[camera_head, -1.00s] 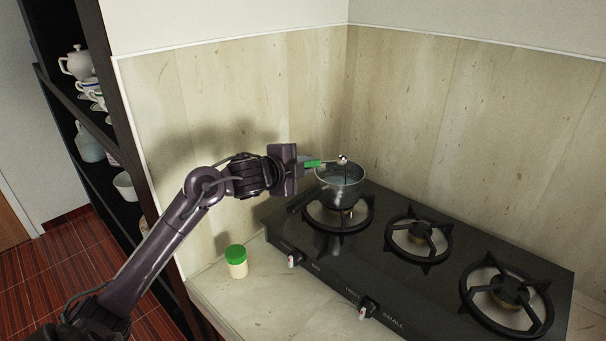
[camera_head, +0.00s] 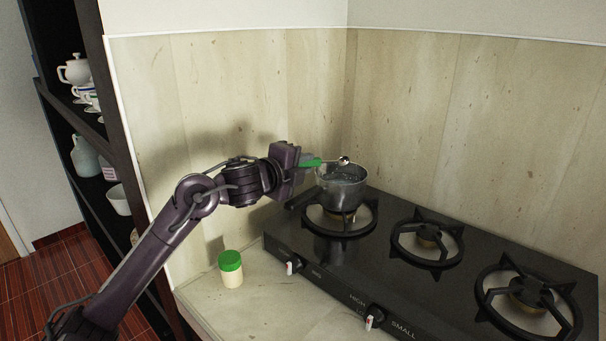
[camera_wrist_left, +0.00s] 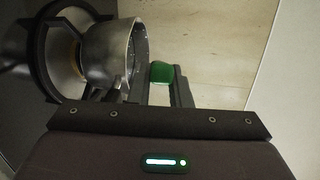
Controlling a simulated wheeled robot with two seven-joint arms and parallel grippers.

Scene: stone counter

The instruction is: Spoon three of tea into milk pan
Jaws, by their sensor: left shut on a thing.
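My left gripper (camera_head: 308,161) is shut on a spoon with a green handle (camera_head: 318,163). The spoon's metal bowl (camera_head: 344,161) is above the rim of the milk pan (camera_head: 342,192); I cannot tell whether tea is on it. The silver pan stands on the left burner with pale liquid inside. The left wrist view shows the pan (camera_wrist_left: 104,55) close to the gripper fingers (camera_wrist_left: 165,88) and the green handle (camera_wrist_left: 162,72) between them. A cream jar with a green lid (camera_head: 231,268), possibly the tea, stands upright on the counter. My right gripper is not in view.
The black stove (camera_head: 400,262) has two empty burners, in the middle (camera_head: 427,241) and at right (camera_head: 530,296). A dark shelf (camera_head: 118,150) with a teapot (camera_head: 75,69) and cups stands at left. The wall panels close off the back. Bare counter (camera_head: 262,308) surrounds the jar.

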